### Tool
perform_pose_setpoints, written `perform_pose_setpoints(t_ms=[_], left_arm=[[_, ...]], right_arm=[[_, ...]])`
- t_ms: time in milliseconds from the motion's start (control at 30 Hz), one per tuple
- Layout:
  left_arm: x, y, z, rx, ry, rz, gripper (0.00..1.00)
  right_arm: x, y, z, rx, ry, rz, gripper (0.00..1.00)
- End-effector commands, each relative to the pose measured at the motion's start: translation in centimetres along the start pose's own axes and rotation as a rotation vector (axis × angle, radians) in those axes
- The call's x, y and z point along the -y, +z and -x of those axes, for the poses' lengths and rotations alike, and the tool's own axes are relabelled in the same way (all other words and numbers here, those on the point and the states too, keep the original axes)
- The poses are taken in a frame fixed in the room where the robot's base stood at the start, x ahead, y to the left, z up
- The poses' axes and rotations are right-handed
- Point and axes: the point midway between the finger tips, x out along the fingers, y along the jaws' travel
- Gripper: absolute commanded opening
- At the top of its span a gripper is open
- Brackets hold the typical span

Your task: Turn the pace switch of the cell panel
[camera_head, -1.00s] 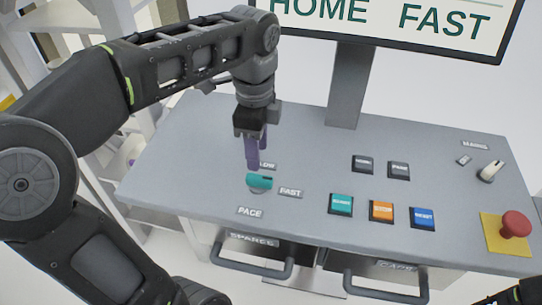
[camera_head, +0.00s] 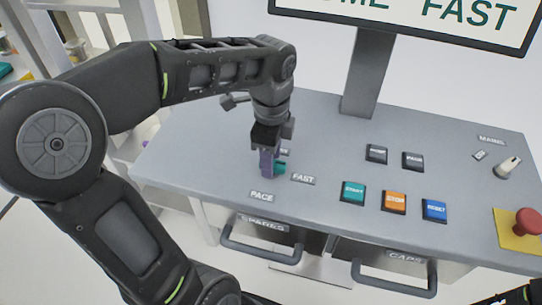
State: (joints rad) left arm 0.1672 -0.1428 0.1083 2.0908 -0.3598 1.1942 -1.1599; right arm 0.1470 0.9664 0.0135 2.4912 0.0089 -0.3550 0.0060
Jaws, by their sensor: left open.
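To the right are teal (camera_head: 353,192), orange (camera_head: 394,202) and blue (camera_head: 434,210) buttons, two dark buttons, a white-handled knob (camera_head: 507,167) and a red emergency button (camera_head: 526,221) on a yellow plate. A screen (camera_head: 420,15) reading FAST stands behind. Drawer handles (camera_head: 262,248) stick out in front.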

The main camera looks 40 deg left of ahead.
Motion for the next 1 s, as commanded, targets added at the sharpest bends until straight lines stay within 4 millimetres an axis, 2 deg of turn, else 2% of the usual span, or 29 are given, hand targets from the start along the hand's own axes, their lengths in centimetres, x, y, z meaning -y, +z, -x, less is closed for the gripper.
perform_pose_setpoints(t_ms=[267, 800, 1000], left_arm=[[-0.01, 0.00, -0.24, 0.000, 0.000, 0.000, 0.44], [0.00, -0.01, -0.20, 0.000, 0.000, -0.001, 0.00], [0.00, -0.01, -0.19, 0.000, 0.000, -0.001, 0.00]], right_arm=[[-0.01, 0.01, -0.01, 0.000, 0.000, 0.000, 0.36], [0.00, 0.01, 0.00, 0.000, 0.000, 0.000, 0.36], [0.00, 0.00, 0.00, 0.000, 0.000, 0.000, 0.36]])
